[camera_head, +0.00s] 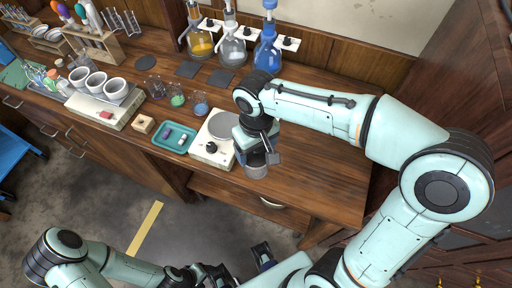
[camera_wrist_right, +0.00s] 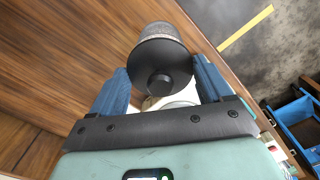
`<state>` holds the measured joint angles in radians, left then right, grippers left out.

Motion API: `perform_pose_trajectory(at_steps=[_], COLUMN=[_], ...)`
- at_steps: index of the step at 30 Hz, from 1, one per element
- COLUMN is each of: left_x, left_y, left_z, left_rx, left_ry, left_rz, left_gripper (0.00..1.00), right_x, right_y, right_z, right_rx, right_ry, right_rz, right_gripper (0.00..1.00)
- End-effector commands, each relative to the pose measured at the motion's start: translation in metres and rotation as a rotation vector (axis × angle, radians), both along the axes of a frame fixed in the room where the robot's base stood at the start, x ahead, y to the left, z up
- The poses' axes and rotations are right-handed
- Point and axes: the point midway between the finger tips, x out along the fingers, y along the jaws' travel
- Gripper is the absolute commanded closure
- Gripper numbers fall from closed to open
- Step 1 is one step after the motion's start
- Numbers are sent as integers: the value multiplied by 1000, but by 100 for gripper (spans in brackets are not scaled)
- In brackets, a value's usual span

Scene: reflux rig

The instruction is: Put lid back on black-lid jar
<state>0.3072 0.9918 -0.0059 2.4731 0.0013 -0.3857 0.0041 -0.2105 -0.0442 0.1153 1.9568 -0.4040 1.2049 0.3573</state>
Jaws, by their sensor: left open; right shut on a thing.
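The black lid (camera_wrist_right: 162,70), a dark disc with a round knob, faces the camera in the right wrist view. A grey cylindrical jar body (camera_wrist_right: 158,29) shows just beyond it. My right gripper (camera_wrist_right: 162,75) has its blue fingers on either side of the lid and is shut on it. In the head view the grey jar (camera_head: 256,171) is below my right gripper (camera_head: 257,152), near the bench's front edge. I cannot tell whether the lid is seated on the jar. My left gripper (camera_head: 240,266) is open at the bottom of the head view, away from the bench.
A white hot plate (camera_head: 203,153) stands just left of the jar, with a green tray (camera_head: 160,137) beyond it. Small beakers (camera_head: 200,104) and tall bottles (camera_head: 267,48) stand farther back. The bench right of the jar (camera_head: 325,180) is clear.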

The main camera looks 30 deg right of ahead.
Motion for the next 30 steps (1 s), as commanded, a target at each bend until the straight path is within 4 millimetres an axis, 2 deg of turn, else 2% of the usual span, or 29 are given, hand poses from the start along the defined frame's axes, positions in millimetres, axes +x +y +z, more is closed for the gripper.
perform_pose_trajectory(at_steps=[19, 20, 21, 30], left_x=[-3, -3, -3, -2], left_y=[0, 0, 0, 0], left_z=[-8, -8, -8, -4], left_rx=[0, 0, 0, 0], left_ry=[3, 3, 3, 2], left_rz=[0, 0, 0, 0], left_gripper=[35, 35, 35, 35], right_x=[0, 0, 0, 0], right_y=[0, 0, 0, 0], right_z=[-11, -11, -11, -6], right_rx=[0, 0, 0, 0], right_ry=[0, 0, 0, -1], right_rz=[0, 0, 0, 0], right_gripper=[57, 12, 0, 0])
